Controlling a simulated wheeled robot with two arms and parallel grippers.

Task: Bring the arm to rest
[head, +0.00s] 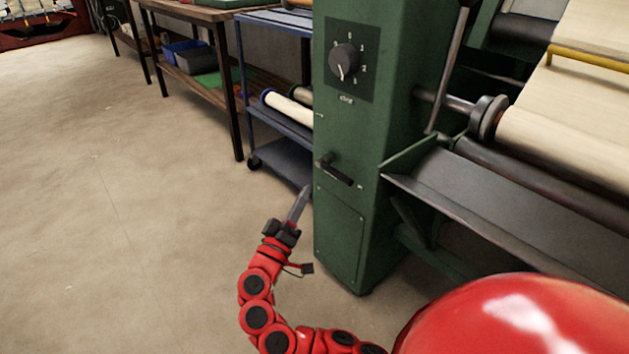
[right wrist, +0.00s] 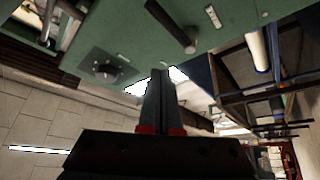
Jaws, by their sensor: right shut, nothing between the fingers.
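My right arm is red with black joints and comes up from the bottom of the head view. Its gripper (head: 299,205) is shut and empty, with its fingers pointing up beside the lower part of a green machine (head: 338,235). The fingertips are close to the machine's left edge; I cannot tell whether they touch it. In the right wrist view the closed gripper fingers (right wrist: 158,85) stand in the middle, with the green machine panel (right wrist: 150,50) beyond them. My left gripper is not in view.
A black lever (head: 335,171) sticks out of the machine, below a dial (head: 344,61). A blue cart (head: 283,118) with rolls stands behind it. A wooden table (head: 185,12) with bins is at the back. Open concrete floor (head: 110,200) lies to the left.

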